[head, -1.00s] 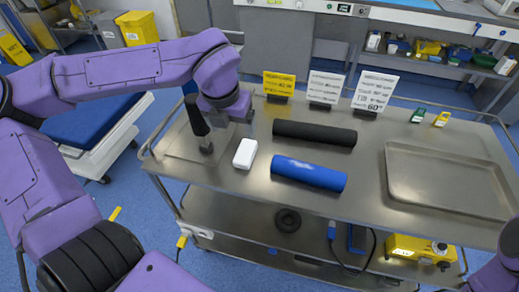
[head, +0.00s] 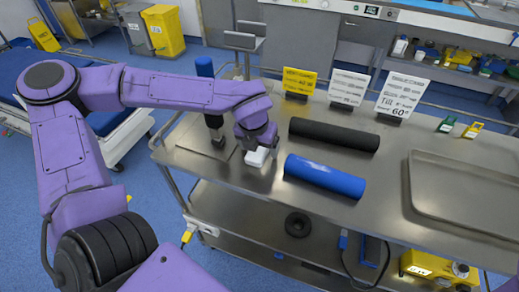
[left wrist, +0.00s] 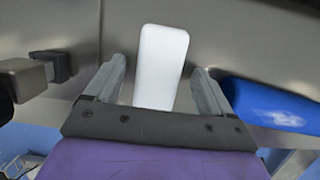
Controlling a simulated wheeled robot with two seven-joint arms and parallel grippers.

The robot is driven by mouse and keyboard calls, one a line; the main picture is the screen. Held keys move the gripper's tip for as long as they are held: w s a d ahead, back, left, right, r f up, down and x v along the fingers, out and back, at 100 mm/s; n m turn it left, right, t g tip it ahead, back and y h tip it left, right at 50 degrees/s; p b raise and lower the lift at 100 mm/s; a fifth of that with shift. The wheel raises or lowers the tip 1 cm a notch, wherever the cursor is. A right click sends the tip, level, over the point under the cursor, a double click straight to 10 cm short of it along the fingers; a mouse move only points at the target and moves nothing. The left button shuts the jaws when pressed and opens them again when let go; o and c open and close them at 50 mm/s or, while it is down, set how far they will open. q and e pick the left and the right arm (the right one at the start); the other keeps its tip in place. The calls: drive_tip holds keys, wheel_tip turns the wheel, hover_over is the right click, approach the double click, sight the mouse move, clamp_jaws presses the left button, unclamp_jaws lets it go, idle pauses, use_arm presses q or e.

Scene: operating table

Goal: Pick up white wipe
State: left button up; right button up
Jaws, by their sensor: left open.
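The white wipe (head: 257,157) is a small white block lying on the steel table, left of the blue roll. In the head view my left gripper (head: 256,148) is right above it and hides its far part. In the left wrist view the white wipe (left wrist: 160,65) shows whole at its far end, pointing away between the two open fingers of my left gripper (left wrist: 158,85). The fingers stand apart on either side of it, with gaps. I cannot tell whether they touch it. My right gripper is not in view.
The blue roll (head: 325,177) lies close to the right, and it also shows in the left wrist view (left wrist: 270,105). A black roll (head: 334,135) lies behind it. A dark upright stand (head: 214,121) is on the left. Signs (head: 348,87) stand at the back; an empty tray (head: 465,195) is at right.

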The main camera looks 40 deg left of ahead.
use_arm(q)
drive_tip(key=c, duration=1.1)
wheel_tip(320, 180, up, 28)
